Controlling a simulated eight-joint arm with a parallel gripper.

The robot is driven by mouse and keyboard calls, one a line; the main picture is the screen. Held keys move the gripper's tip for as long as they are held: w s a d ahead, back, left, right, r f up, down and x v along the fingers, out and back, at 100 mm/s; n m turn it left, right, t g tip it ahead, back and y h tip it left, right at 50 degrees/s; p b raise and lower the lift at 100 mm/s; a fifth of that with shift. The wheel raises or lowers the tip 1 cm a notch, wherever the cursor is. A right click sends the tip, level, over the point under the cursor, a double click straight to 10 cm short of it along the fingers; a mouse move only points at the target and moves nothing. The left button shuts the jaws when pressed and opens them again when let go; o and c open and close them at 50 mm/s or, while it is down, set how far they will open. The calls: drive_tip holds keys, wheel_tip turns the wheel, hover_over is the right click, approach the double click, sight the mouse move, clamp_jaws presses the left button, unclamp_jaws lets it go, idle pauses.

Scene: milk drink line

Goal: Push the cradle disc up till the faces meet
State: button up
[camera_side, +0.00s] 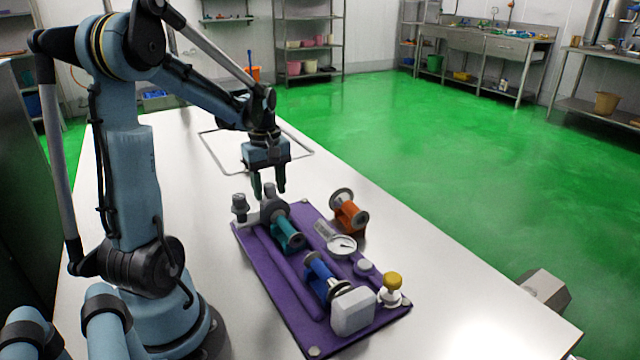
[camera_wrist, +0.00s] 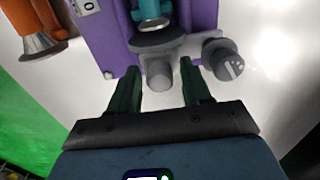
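A short grey stub (camera_wrist: 160,75) projects from the flange toward my gripper. My gripper (camera_side: 270,191) is open above the board's far end, and in the wrist view its dark fingers (camera_wrist: 161,88) stand apart on either side of the stub.
A grey knob (camera_wrist: 222,60) stands beside the stub. An orange cradle with a disc (camera_side: 350,214) stands at the board's right edge. A gauge (camera_side: 342,245), a blue cradle (camera_side: 318,278), a white block (camera_side: 353,312) and a yellow-topped knob (camera_side: 393,284) are nearby.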

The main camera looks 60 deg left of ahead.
clamp_jaws()
hover_over(286, 222)
drive_tip(key=shift+d, duration=0.1)
idle(0.4)
drive_tip(key=shift+o, duration=0.9)
unclamp_jaws()
drive_tip(key=shift+r, duration=0.1)
wheel_tip(286, 222, up, 12)
